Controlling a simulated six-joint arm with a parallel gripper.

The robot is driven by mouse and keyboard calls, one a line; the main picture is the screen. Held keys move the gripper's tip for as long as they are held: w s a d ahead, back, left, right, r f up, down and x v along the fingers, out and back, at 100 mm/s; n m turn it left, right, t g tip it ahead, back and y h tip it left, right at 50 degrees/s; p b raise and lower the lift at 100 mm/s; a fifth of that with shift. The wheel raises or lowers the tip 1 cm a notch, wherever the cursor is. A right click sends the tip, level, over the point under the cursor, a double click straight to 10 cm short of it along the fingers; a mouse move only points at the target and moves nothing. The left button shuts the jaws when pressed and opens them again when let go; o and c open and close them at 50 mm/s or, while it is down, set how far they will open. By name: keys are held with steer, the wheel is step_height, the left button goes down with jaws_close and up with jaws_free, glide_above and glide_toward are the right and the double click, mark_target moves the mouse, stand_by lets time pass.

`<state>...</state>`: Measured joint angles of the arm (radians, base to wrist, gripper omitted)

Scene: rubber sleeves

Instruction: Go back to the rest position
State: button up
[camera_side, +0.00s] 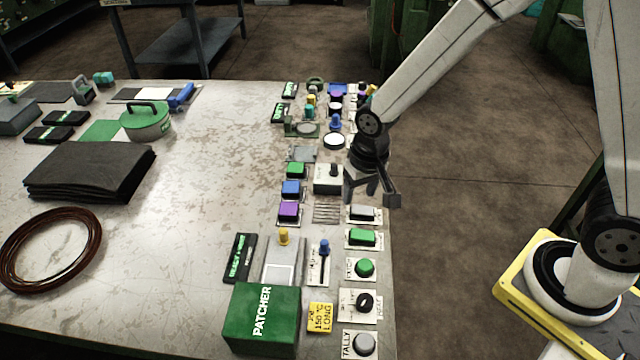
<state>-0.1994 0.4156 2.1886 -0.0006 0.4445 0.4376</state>
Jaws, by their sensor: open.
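My gripper (371,194) hangs at the table's right edge, fingers pointing down and apart, with nothing between them. It is above the strip of controls, near a white switch box (328,180) and a pale grey button (362,214). Whether it touches any of them I cannot tell. My arm reaches in from the upper right and hides part of the controls behind it.
The metal table (210,190) carries rows of buttons and levers along its right side. The table's middle is clear.

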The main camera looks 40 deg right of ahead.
steer(key=s+d+r+n+t, duration=0.1)
steer(key=s+d+r+n, duration=0.1)
steer(key=s+d+r, duration=0.3)
steer(key=shift+s+d+n+t, duration=0.35)
steer(key=shift+s+d, duration=0.8)
steer(key=shift+s, duration=0.45)
